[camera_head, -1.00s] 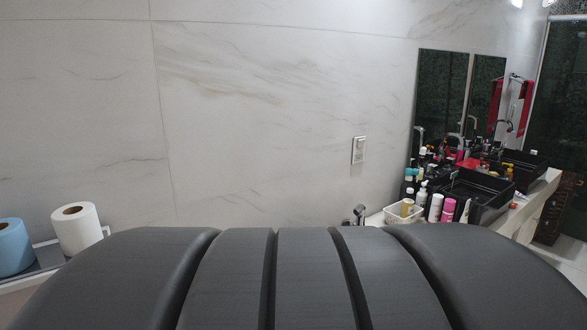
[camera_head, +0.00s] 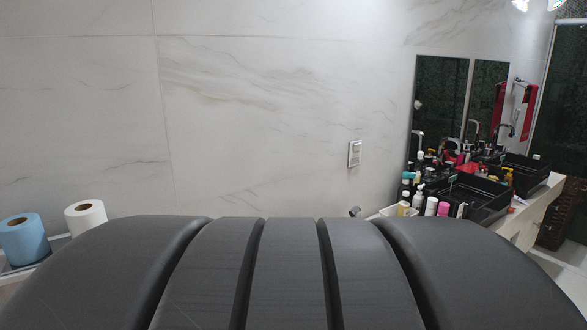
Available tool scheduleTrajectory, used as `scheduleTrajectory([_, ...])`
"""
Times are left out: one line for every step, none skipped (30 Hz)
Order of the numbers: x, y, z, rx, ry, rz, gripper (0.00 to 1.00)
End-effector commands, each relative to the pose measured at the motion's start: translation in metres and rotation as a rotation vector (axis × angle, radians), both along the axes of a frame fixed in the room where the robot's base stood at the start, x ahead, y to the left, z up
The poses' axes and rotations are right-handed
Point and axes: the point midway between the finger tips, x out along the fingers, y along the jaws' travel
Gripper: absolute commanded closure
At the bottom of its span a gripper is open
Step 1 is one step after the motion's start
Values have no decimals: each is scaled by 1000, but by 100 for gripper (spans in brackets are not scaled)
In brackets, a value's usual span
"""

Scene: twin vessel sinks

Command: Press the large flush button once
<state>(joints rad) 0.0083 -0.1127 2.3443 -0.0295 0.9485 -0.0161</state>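No flush button can be made out in the head view. A small white wall plate (camera_head: 355,153) is on the marble wall right of centre; its details are too small to tell what it is. A small metal fitting (camera_head: 355,212) shows below it, mostly hidden. My gripper is not in view. The lower part of the picture is blocked by a large dark ridged shape close to the camera, so whatever lies below is hidden.
A blue roll (camera_head: 24,239) and a white paper roll (camera_head: 86,217) stand on a ledge at left. At right, a counter (camera_head: 553,190) carries black vessel sinks (camera_head: 478,198) and many bottles under mirrors (camera_head: 441,105).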

Motion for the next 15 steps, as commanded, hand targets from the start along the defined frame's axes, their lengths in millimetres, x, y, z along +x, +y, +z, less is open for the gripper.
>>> scheduleTrajectory([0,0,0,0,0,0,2])
scheduleTrajectory([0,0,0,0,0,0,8])
scheduleTrajectory([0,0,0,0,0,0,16])
scheduleTrajectory([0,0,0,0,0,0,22])
scheduleTrajectory([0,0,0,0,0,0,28])
scheduleTrajectory([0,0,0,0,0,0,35])
scheduleTrajectory([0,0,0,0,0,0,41])
scheduleTrajectory([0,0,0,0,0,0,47])
scheduleTrajectory([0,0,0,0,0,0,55])
scheduleTrajectory([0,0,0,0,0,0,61])
scheduleTrajectory([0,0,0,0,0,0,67])
scheduleTrajectory([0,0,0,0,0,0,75])
scheduleTrajectory([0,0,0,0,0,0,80])
scheduleTrajectory([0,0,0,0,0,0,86])
scheduleTrajectory([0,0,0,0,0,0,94])
